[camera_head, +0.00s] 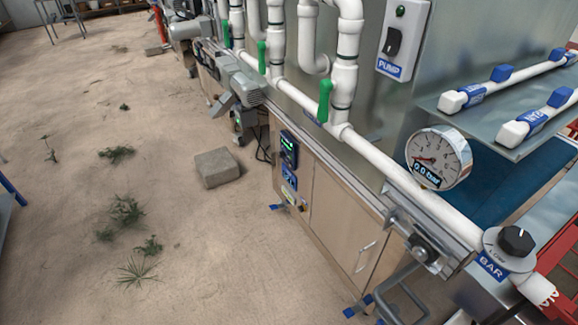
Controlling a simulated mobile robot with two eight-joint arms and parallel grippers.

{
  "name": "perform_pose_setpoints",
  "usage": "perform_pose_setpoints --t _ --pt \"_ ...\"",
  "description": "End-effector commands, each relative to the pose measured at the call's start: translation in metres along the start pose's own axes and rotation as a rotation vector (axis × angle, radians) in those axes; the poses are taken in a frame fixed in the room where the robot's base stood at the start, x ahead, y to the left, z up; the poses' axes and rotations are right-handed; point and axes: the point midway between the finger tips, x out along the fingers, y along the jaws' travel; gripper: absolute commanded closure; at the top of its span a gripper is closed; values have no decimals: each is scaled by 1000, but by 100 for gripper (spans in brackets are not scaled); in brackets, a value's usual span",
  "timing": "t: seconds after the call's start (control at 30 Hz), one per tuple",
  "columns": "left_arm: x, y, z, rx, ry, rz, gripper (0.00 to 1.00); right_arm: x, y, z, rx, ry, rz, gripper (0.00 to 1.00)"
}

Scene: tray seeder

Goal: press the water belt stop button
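I cannot clearly make out a water belt stop button. A dark control unit with a small green display (288,149) is fixed to the upper left of the machine's tan cabinet. A small blue panel (289,179) sits just below it; its details are too small to read. Neither my left nor my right gripper is in view.
White pipes with green valve handles (325,101) run along the machine. A pressure gauge (438,158) reads 0.0 bar, and a black knob marked BAR (515,240) is at right. A concrete block (216,168) lies on the dirt floor, which is mostly open at left.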

Motion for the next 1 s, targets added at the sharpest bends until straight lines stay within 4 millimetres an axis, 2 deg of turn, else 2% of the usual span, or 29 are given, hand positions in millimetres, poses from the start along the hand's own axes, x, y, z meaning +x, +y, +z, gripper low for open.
perform_pose_setpoints --t 0.03,0.3,1.0 --pt "0 0 0 0 0 0 50 0 0 0 0 0 0 50" --pt "0 0 0 0 0 0 50 0 0 0 0 0 0 99" --pt "0 0 0 0 0 0 50 0 0 0 0 0 0 100"
